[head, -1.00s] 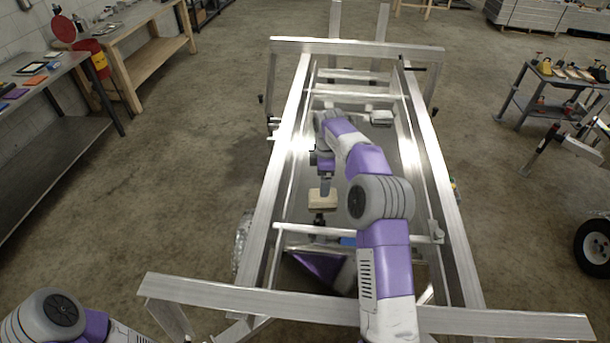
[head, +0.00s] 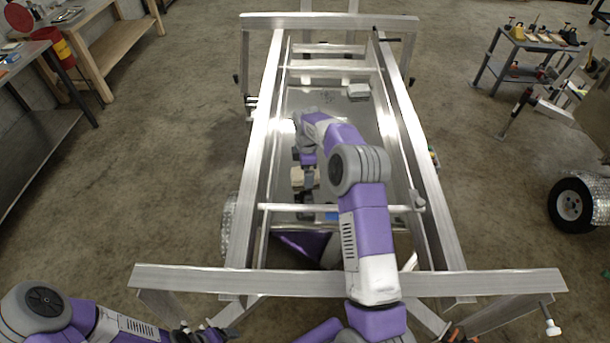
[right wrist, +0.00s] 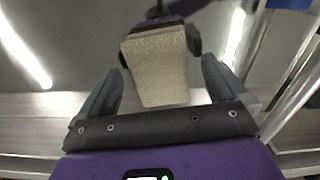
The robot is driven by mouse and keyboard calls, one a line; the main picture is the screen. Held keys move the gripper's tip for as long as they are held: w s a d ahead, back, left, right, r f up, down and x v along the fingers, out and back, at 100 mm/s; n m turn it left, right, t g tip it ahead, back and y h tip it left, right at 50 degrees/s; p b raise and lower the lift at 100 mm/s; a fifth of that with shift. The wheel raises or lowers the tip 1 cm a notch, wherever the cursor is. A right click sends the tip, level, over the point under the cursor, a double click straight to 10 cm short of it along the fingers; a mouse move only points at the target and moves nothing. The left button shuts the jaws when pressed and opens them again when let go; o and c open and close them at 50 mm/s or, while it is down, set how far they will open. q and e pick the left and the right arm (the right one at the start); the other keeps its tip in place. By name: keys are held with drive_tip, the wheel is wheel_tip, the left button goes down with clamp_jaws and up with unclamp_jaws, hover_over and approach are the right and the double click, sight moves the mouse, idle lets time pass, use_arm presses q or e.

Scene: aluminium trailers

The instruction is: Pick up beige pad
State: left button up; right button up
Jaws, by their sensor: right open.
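The beige pad (head: 297,176) is a small, block-like piece inside the aluminium trailer frame (head: 262,130), partly hidden by my right gripper (head: 307,188). In the right wrist view the pad (right wrist: 158,68) has a rough beige face, with its near end between the two dark fingers of my right gripper (right wrist: 162,72). Those fingers are open, with a gap on each side of the pad. Dark parts show beside and behind the pad; what bears it is unclear. My left gripper (head: 205,332) is low at the bottom left, away from the pad, and its jaws are unclear.
A crossbar (head: 335,208) runs across the frame just nearer than the pad. The wide front beam (head: 230,280) lies closer to me. A light grey block (head: 358,91) is farther inside the frame. Workbenches (head: 95,45) stand left, and a tool cart (head: 525,55) stands right.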

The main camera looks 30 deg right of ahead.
drive_tip(key=c, duration=1.1)
drive_tip(key=shift+r, duration=0.2)
wheel_tip(320, 180, up, 18)
drive_tip(key=shift+f+p, duration=0.15)
drive_tip(key=shift+p, duration=0.3)
drive_tip(key=o, duration=0.4)
drive_tip(key=shift+c, duration=0.2)
drive_tip(key=c, duration=0.3)
